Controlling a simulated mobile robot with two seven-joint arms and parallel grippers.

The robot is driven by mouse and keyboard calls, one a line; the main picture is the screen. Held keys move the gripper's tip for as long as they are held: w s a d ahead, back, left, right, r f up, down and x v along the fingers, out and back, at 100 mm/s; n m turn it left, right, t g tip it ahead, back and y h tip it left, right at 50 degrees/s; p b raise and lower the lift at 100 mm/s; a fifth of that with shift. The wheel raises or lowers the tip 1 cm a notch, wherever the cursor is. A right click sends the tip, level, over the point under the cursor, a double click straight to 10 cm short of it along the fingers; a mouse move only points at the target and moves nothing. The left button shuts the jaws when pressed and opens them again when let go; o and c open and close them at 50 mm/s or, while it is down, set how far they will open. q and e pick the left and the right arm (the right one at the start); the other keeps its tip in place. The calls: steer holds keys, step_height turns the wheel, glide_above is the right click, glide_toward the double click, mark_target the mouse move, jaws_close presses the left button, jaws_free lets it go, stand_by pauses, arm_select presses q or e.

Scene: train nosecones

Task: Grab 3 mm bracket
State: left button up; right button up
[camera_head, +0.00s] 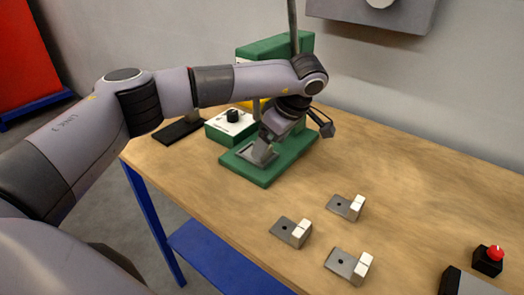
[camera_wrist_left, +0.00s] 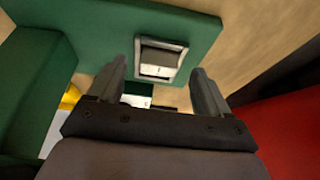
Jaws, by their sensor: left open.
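Three small brackets lie on the wooden table, each a grey plate with a hole and a white block at one end: a left one (camera_head: 285,226), a back one (camera_head: 340,203) and a front one (camera_head: 342,263). Their thickness cannot be read. My left gripper (camera_head: 265,146) hangs low over the base of a green machine (camera_head: 268,174), away from these brackets. In the left wrist view its fingers (camera_wrist_left: 158,82) are apart with nothing gripped. Beyond them a metal frame with a grey and white part (camera_wrist_left: 158,66) sits on the green base. My right gripper is out of view.
The machine's green upright stands close behind my left gripper. A green control box with a black knob (camera_head: 232,117) is to its left. A red button on a black box (camera_head: 489,260) stands at the right. The table's middle right is clear.

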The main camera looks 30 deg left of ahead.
arm_select(q)
steer(key=shift+x, duration=1.1)
steer(key=c, duration=1.1)
steer(key=shift+c, duration=0.2)
steer(key=shift+r, duration=0.1)
